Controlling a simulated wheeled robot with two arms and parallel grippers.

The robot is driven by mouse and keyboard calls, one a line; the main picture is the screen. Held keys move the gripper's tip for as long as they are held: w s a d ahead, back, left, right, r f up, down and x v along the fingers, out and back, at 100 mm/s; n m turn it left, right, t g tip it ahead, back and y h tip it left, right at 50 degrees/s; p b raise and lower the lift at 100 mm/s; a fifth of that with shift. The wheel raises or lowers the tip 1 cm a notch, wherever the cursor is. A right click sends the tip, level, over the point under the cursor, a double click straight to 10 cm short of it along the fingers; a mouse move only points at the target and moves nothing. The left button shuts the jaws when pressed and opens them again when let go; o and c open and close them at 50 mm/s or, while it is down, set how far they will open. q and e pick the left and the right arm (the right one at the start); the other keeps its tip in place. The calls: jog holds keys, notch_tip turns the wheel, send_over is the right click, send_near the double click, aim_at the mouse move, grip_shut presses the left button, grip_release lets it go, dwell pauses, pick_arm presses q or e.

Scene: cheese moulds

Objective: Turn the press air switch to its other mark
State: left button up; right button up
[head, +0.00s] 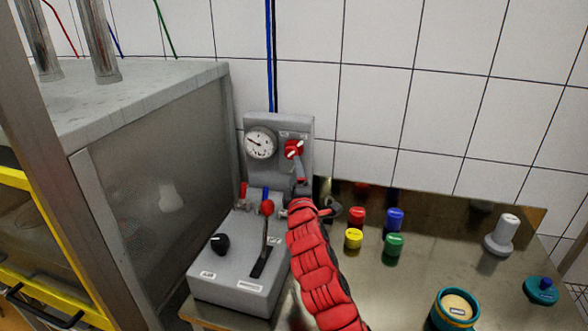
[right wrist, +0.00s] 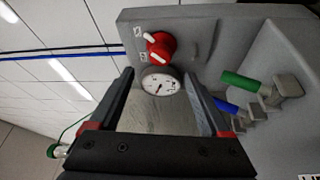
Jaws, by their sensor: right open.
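The press air switch is a red knob (head: 293,149) with a white bar, on a grey wall panel (head: 279,122) beside a round gauge (head: 260,143). In the right wrist view the knob (right wrist: 161,46) shows beyond the fingertips, with two small pale marks by it; I cannot tell which mark it points to. My right gripper (head: 299,170) is just below the knob in the head view. In the right wrist view it (right wrist: 159,75) is open, with nothing between its fingers and apart from the knob. My left gripper is not in view.
A grey control box (head: 235,285) with a black knob and a red-topped lever (head: 267,208) stands below the panel. Several coloured caps, including a red one (head: 357,216), stand on the metal table to the right. A steel cabinet (head: 165,190) closes off the left.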

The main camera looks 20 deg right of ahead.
jog(key=b+v, duration=0.1)
jog(key=v, duration=0.7)
jog(key=shift+s, duration=0.3)
jog(key=shift+f, duration=0.1)
